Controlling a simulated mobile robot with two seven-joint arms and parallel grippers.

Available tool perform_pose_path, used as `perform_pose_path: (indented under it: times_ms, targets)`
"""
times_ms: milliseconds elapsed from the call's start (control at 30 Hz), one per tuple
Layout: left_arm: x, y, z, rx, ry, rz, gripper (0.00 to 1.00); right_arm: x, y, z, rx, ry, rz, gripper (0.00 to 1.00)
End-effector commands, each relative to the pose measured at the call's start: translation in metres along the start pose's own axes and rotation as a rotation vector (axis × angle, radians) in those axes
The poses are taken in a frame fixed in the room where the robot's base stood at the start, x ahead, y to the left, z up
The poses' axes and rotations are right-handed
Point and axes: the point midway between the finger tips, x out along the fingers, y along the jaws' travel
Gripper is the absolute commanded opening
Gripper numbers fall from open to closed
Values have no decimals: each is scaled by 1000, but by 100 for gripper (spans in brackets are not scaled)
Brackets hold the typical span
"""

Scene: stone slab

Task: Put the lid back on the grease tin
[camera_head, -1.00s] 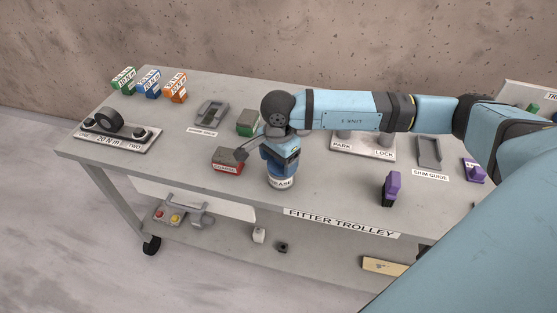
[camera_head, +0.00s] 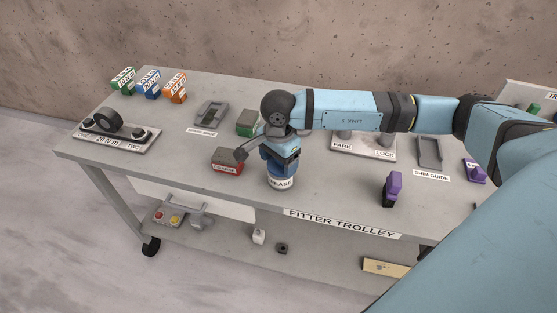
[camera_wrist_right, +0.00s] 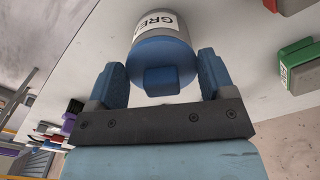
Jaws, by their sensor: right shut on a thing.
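The grease tin (camera_head: 281,183) is a pale round tin with a white label, standing near the front edge of the trolley top. It also shows in the right wrist view (camera_wrist_right: 157,22). The blue lid (camera_wrist_right: 160,52), with a square blue knob, is at the tin's mouth; I cannot tell whether it is fully seated. My right gripper (camera_head: 281,160) points down over the tin. Its two blue fingers show on either side of the lid in the right wrist view (camera_wrist_right: 163,68), and it is shut on the lid. My left gripper is out of view.
A red box (camera_head: 227,167) stands close left of the tin, and a green box (camera_head: 248,122) behind it. A purple-topped piece (camera_head: 392,187) stands to the right. The PARK/LOCK plate (camera_head: 362,150) lies behind my arm. The trolley's front edge is close.

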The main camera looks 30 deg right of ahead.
Motion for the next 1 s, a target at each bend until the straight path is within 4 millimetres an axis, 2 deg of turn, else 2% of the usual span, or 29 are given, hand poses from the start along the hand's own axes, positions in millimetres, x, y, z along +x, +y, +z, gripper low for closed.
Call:
perform_pose_path:
  times_ms: [1000]
  targets:
    - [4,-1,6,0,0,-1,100,2,0,0,0,0,0,53]
